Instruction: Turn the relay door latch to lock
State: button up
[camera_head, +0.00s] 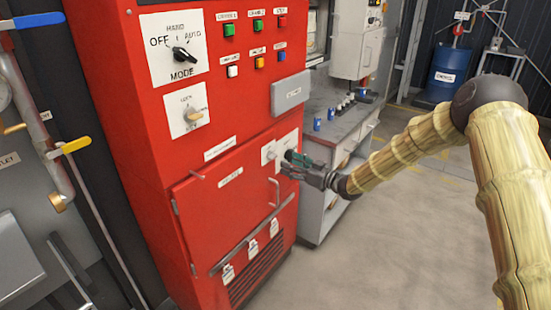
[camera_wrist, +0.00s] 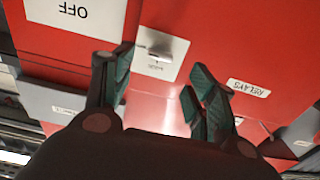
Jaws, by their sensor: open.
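The relay door latch is a small light knob on a white square plate (camera_wrist: 162,50) on the red cabinet; in the wrist view it lies beyond the gap between my fingertips. In the head view the latch plate (camera_head: 267,153) is just left of my gripper (camera_head: 290,165). My gripper, which also shows in the wrist view (camera_wrist: 158,75), is open and empty, with fingers pointing at the panel. I see no contact with the knob. The red relay door (camera_head: 205,215) looks closed, and its label (camera_wrist: 248,88) reads RELAYS. The knob's exact angle is hard to read.
A white plate (camera_wrist: 75,14) marked OFF is beside the latch. A vertical door handle (camera_head: 277,192) is below it. Above are a LOCK/KEY knob (camera_head: 193,116) and a grey box (camera_head: 290,94). A grey workbench (camera_head: 345,125) stands to the right; the floor in front is clear.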

aim_at(275, 157)
jog(key=p+x, duration=0.1)
jog(key=x, duration=0.6)
jog(key=shift+w+a, duration=0.1)
jog(key=shift+c, duration=0.2)
jog(key=c, duration=1)
